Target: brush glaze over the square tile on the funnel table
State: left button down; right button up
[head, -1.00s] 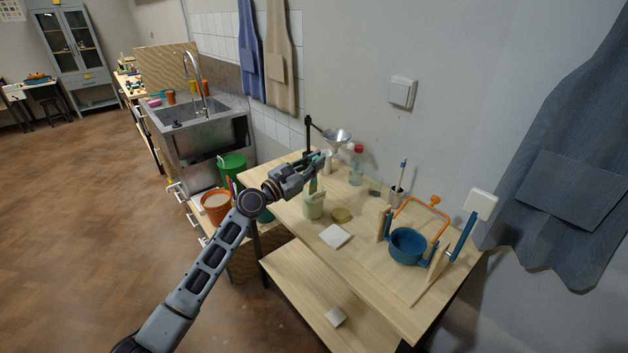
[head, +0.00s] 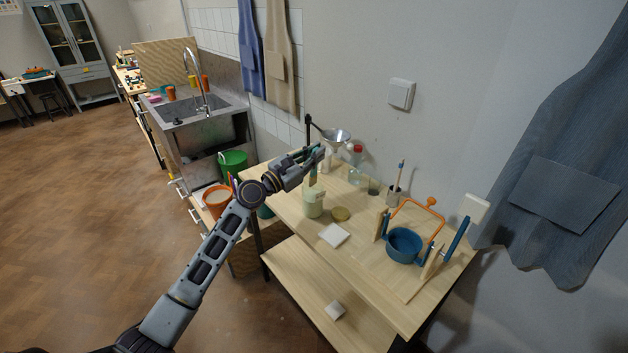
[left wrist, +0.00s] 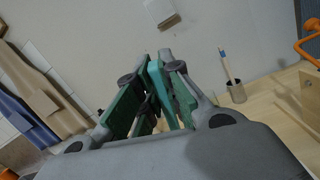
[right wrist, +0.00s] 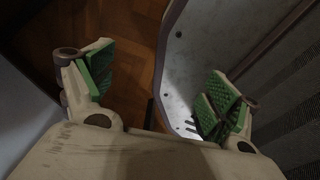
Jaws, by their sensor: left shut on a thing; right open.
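The white square tile (head: 334,235) lies flat on the wooden funnel table (head: 380,302), near its front edge. A pale green glaze jar (head: 313,206) stands behind it, and an olive disc (head: 340,214) like a lid lies beside the jar. My left gripper (head: 317,155) is shut on a teal-handled brush (left wrist: 158,85), seen between its fingers in the left wrist view. In the head view the brush (head: 313,176) hangs down above the jar; whether its tip is clear of the mouth is hard to tell. My right gripper (right wrist: 158,88) is open and empty, away from the table.
A funnel (head: 337,136) on a stand, a red-capped bottle (head: 357,160) and a cup (head: 393,195) holding a brush stand at the back. A blue pot (head: 404,245) in a frame with an orange handle occupies the right.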

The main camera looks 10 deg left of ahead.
pick_arm(q)
jog(key=shift+r+p, duration=0.5)
jog(key=shift+r, duration=0.35)
jog(key=shift+r+p, duration=1.35)
jog(key=shift+p, duration=0.25)
jog(key=shift+r+p, duration=0.95)
jog(key=shift+p, duration=0.05)
jog(key=shift+r+p, duration=0.3)
pick_arm(e)
notch_tip(320, 180, up, 7)
jog(key=a, duration=0.1)
jog(key=shift+s, duration=0.15)
jog(key=shift+a, duration=0.15)
jog(key=shift+d, duration=0.4)
jog(key=shift+a, duration=0.3)
